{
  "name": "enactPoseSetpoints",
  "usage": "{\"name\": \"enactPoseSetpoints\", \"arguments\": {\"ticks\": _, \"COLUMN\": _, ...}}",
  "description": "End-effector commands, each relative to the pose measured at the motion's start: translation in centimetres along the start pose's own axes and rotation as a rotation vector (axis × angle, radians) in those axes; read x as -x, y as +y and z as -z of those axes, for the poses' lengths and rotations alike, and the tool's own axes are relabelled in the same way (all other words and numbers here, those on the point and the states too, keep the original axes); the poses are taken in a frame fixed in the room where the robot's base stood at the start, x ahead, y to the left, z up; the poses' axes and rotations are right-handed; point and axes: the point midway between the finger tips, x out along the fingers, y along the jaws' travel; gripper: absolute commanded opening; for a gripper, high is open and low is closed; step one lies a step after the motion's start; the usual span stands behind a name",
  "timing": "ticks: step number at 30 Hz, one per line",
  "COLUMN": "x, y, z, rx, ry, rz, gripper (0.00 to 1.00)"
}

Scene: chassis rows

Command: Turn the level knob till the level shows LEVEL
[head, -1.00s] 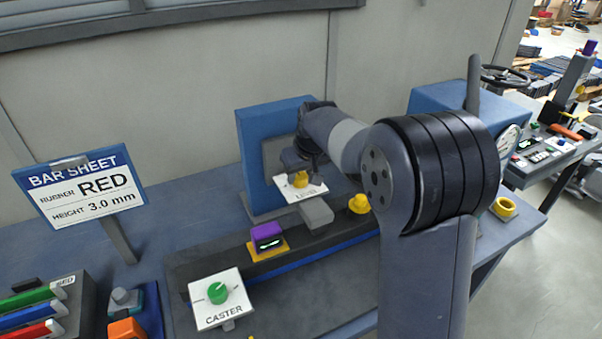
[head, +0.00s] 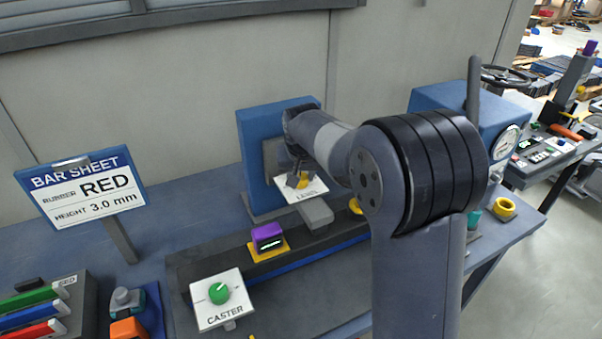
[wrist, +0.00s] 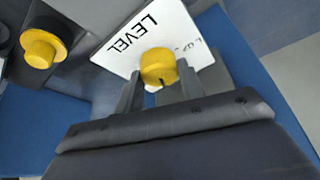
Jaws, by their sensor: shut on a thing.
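The yellow level knob (wrist: 158,68) sits on a white plate (wrist: 122,45) marked LEVEL in the wrist view. My gripper (wrist: 160,88) is shut on this knob, one finger on each side of it. In the head view the knob (head: 302,182) shows small between my fingers, on the white plate (head: 290,192) in front of a blue block. A purple level (head: 267,232) with a lit green window stands on a yellow base on the dark rail. Its reading is too small to tell.
A green CASTER knob (head: 219,293) on a white plate stands at the front. A BAR SHEET sign (head: 82,185) reads RED, 3.0 mm. A second yellow knob (wrist: 42,47) is at the left of the wrist view. A blue machine (head: 440,105) stands at the right.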

Motion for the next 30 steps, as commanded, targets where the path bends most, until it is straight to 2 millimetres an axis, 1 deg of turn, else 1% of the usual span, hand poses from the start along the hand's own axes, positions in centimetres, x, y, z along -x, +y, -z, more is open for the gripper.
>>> {"name": "enactPoseSetpoints", "arguments": {"ticks": 9, "x": 0.00, "y": -0.14, "z": 0.04, "rx": -0.120, "ry": 0.001, "rz": -0.049, "gripper": 0.14}}
{"name": "enactPoseSetpoints", "arguments": {"ticks": 24, "x": 0.02, "y": -0.11, "z": 0.05, "rx": -0.143, "ry": 0.001, "rz": -0.059, "gripper": 0.14}}
{"name": "enactPoseSetpoints", "arguments": {"ticks": 25, "x": 0.02, "y": -0.11, "z": 0.05, "rx": -0.143, "ry": 0.001, "rz": -0.059, "gripper": 0.38}}
{"name": "enactPoseSetpoints", "arguments": {"ticks": 30, "x": 0.02, "y": -0.11, "z": 0.04, "rx": -0.143, "ry": 0.001, "rz": -0.059, "gripper": 0.52}}
